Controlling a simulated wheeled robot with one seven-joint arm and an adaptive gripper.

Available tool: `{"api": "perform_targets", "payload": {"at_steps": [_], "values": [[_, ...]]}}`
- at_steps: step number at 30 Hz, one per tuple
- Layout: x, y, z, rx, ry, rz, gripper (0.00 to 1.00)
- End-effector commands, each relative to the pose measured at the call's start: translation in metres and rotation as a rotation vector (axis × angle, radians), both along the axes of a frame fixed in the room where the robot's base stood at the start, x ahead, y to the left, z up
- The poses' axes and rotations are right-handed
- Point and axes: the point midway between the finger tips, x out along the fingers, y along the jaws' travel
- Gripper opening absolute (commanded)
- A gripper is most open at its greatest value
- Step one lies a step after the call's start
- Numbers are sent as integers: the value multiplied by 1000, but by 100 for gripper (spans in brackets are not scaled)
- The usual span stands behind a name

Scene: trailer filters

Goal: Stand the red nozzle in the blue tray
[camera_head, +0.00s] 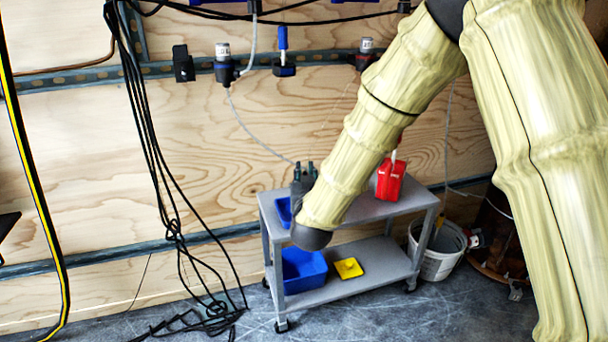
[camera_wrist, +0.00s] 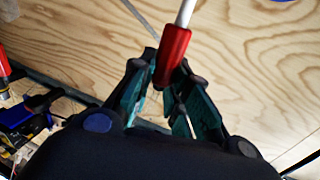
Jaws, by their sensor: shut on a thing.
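In the wrist view, my gripper (camera_wrist: 163,75) is shut on the red nozzle (camera_wrist: 173,55), a red cylinder with a white stem rising from its end. In the head view, my gripper (camera_head: 304,170) is over the left end of a grey cart, fingers pointing up; I cannot make out the nozzle there. A blue tray (camera_head: 283,211) is on the cart's top shelf, mostly hidden behind my gripper and wrist. A second, larger blue bin (camera_head: 303,270) sits on the lower shelf, below my wrist.
The grey cart (camera_head: 408,204) stands before a plywood wall. A red block-like holder (camera_head: 391,181) with a white piece on top is on its right side. A yellow item (camera_head: 348,267) lies on the lower shelf. A white bucket (camera_head: 437,250) stands right; black cables (camera_head: 172,225) hang left.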

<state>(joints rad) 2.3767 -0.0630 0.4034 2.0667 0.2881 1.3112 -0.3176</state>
Motion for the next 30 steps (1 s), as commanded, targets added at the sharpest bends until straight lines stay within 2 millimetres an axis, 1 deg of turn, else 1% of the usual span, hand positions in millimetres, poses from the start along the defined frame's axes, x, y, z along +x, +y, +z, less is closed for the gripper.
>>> {"api": "perform_targets", "payload": {"at_steps": [30], "values": [[0, 0, -11, 0, -1, 0, 0]]}}
